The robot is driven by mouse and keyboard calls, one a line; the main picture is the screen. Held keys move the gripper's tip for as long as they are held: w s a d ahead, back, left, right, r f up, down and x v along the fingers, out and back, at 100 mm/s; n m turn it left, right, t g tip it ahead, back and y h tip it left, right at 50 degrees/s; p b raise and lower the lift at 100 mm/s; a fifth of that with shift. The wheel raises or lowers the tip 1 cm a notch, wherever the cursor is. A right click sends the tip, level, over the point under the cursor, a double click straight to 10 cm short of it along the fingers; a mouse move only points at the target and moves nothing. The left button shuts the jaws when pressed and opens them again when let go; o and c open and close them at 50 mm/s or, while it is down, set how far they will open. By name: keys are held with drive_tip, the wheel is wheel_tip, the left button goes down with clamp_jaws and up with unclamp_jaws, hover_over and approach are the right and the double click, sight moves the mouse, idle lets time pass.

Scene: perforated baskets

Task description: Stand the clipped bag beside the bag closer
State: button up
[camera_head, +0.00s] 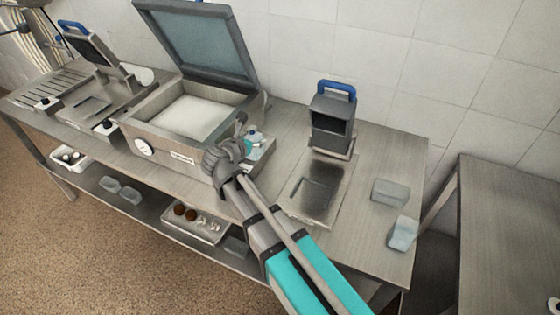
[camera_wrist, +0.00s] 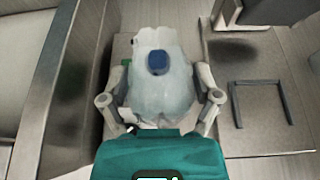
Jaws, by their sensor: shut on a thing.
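The clipped bag (camera_wrist: 165,98) is a pale, translucent pouch with a round blue piece on its top. My gripper (camera_wrist: 160,82) is shut on it, with a finger on each side. In the head view the bag (camera_head: 252,141) is partly hidden by my gripper (camera_head: 241,137), just right of the open-lidded machine. Whether the bag touches the surface below is unclear. An upright grey device with a blue handle (camera_head: 332,119), apparently the bag closer, stands to its right. A flat plate with a U-shaped outline (camera_head: 318,186) lies in front of that device.
The open-lidded machine (camera_head: 170,145) stands close on the left, its wall (camera_wrist: 72,95) near my gripper. Two translucent boxes (camera_head: 390,191) (camera_head: 404,234) sit on the bench at right. A similar blue-handled device (camera_head: 92,46) is at far left. A lower shelf holds trays (camera_head: 195,222).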

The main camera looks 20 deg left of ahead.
drive_tip(key=w+d+f+b, duration=0.6)
drive_tip(key=w+f+b, duration=0.2)
drive_tip(key=w, duration=0.3)
drive_tip(key=shift+f, duration=0.4)
drive_tip(key=shift+b, duration=0.3)
drive_tip(key=shift+w+d+f+b, duration=0.15)
drive_tip(key=shift+w+f+b, duration=0.2)
drive_tip(key=shift+f+b, duration=1.6)
drive_tip(key=shift+f, duration=0.05)
drive_tip(key=shift+f, duration=0.15)
drive_tip(key=o, duration=1)
